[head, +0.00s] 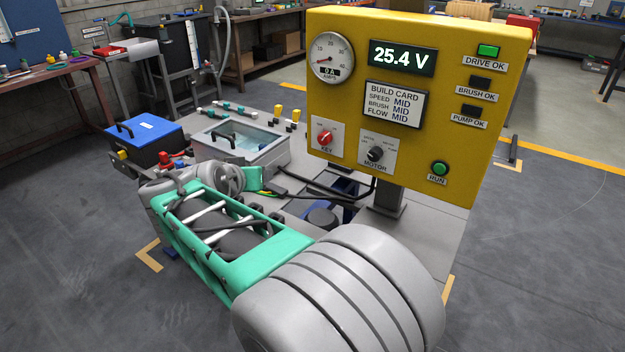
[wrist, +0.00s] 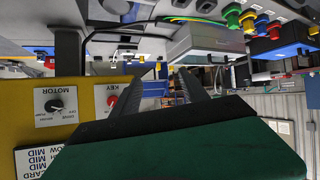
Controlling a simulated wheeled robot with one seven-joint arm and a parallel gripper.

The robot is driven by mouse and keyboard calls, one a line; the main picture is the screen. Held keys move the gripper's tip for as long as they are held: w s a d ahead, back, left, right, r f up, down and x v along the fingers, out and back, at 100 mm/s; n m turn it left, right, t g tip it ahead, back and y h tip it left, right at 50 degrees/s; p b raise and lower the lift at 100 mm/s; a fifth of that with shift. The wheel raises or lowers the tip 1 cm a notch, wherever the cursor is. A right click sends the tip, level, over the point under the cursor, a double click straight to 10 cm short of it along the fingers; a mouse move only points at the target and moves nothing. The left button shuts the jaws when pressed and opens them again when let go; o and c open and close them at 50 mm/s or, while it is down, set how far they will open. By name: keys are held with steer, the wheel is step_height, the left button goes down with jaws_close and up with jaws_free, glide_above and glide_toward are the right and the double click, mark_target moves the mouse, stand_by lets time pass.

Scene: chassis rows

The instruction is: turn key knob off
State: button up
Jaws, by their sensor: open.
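The key knob (head: 324,138) is red and sits on a white plate marked KEY, at the lower left of the yellow panel (head: 480,130). Its pointing direction is too small to tell. In the wrist view, which is upside down, the key knob (wrist: 112,100) shows at the left, close beside one black finger. My gripper (wrist: 162,76) is open, with nothing between its fingers. In the head view my gripper (head: 285,184) is left of and below the key knob, apart from it, and its fingers are hard to make out among dark cables.
The black MOTOR knob (head: 375,154) is right of the key knob. The display (head: 403,57) reads 25.4 V. The DRIVE OK lamp (head: 488,50) and RUN button (head: 440,168) are green. A clear-lidded tank (head: 238,140) and blue box (head: 145,135) stand behind my arm.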

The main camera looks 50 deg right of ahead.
steer(key=s+d+f+m+g+h+b, duration=0.1)
steer(key=s+d+f+m+h+b, duration=0.15)
steer(key=d, duration=0.45)
steer(key=m+g+h+b, duration=0.3)
steer(key=h+b, duration=0.1)
steer(key=h, duration=0.1)
glide_toward(322, 140)
steer(key=d, duration=0.6)
steer(key=w+d, duration=0.1)
steer(key=d, duration=0.1)
steer(key=shift+d, duration=0.3)
steer(key=shift+c, duration=0.5)
jaws_close()
